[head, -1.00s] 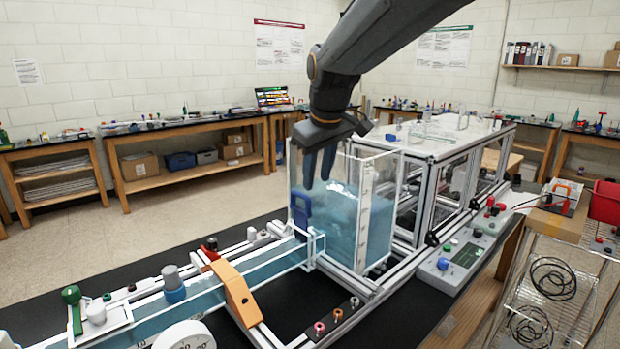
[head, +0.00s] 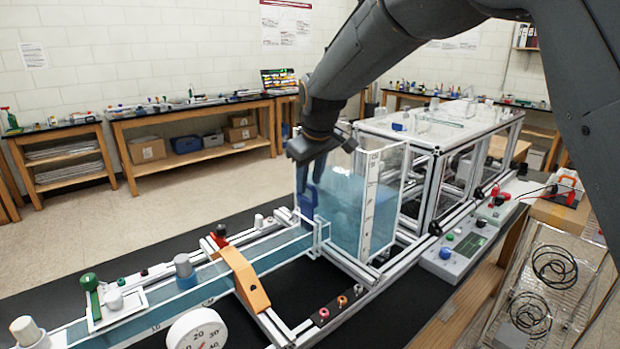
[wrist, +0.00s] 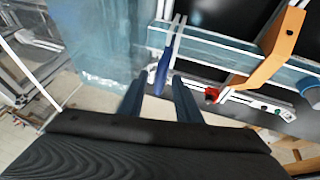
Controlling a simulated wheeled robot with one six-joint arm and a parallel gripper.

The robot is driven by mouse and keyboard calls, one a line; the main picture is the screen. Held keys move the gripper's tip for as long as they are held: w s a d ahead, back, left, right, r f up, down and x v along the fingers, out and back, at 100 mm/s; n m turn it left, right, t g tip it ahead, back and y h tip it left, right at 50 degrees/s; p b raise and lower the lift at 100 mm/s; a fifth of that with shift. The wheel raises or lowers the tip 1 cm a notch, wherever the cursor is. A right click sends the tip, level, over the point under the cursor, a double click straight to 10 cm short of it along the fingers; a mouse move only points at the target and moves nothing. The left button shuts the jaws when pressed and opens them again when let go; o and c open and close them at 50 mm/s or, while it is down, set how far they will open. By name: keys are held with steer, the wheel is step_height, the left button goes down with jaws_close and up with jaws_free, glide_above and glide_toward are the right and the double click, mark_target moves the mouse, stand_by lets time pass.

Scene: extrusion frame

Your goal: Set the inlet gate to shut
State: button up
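The inlet gate is a blue plate with a handle (head: 307,201), standing upright where the clear water tank (head: 368,215) meets the channel (head: 265,252). My gripper (head: 311,174) points down just above the gate handle, at the tank's corner. In the wrist view the two dark fingers (wrist: 158,98) are spread apart, and the blue handle (wrist: 161,72) shows in line with the gap between them. The fingers do not appear to touch the handle. I cannot tell how far the gate plate reaches into the channel.
An orange bridge (head: 246,281) spans the channel, with a red knob (wrist: 211,94) near it. A white dial (head: 197,332) stands in front. The tank's clear walls and frame are close to my gripper. A control box (head: 462,246) sits to the right.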

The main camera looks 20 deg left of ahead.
mark_target(309, 200)
steer(key=shift+c, duration=0.3)
jaws_close()
step_height(309, 200, down, 5)
steer(key=b, duration=0.3)
steer(key=shift+f, duration=0.1)
steer(key=shift+o, duration=0.3)
jaws_free()
